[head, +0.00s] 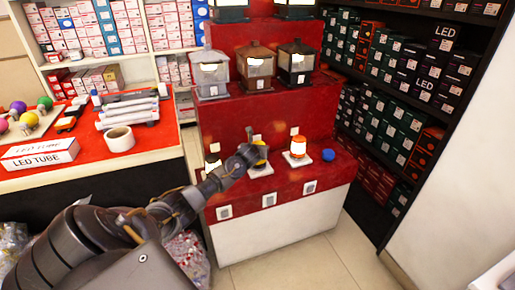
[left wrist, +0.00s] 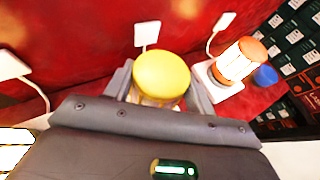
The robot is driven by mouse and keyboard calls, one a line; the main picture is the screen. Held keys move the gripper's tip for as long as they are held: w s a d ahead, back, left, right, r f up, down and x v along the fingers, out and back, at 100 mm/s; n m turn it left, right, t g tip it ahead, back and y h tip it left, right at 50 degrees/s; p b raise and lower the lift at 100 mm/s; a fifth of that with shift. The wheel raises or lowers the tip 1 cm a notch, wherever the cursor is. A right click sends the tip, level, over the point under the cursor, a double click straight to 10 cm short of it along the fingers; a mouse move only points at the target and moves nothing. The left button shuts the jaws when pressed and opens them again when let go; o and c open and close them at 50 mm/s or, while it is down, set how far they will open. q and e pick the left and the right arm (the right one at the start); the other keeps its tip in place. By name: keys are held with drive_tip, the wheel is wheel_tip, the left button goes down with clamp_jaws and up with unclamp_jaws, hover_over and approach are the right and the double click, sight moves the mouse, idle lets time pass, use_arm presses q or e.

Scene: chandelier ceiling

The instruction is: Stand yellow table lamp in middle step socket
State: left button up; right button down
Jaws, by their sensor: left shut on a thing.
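The yellow table lamp (head: 261,158) has a round yellow cap and a lit lower part. In the left wrist view the yellow lamp (left wrist: 162,75) is upright between the two fingers. My left gripper (head: 254,153) is shut on it; the gripper also shows in the left wrist view (left wrist: 160,92). In the head view the lamp is over the middle white socket plate (head: 262,172) on the lowest red step. I cannot tell whether its base touches the plate. The fingers hide much of its lower part. My right gripper is not in view.
An orange lit lamp (head: 298,146) stands on the right socket plate, with a blue round object (head: 328,155) beside it. Lanterns (head: 256,65) fill the step above. Dark shelves of boxes (head: 400,100) are on the right.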

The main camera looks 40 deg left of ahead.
use_arm(q)
drive_tip(key=shift+f+b, duration=0.45)
drive_tip(key=shift+f, duration=0.25)
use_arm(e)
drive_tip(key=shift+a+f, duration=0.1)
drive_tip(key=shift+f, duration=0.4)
use_arm(q)
drive_tip(key=o, duration=1.2)
drive_tip(key=shift+f, duration=0.1)
drive_tip(key=shift+s, duration=0.2)
drive_tip(key=p+v, duration=0.2)
drive_tip(key=v, duration=0.8)
drive_tip(key=shift+s+d, duration=0.15)
drive_tip(key=shift+d, duration=0.05)
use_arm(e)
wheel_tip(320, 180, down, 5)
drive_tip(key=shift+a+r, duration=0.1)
use_arm(q)
drive_tip(key=shift+r, duration=0.25)
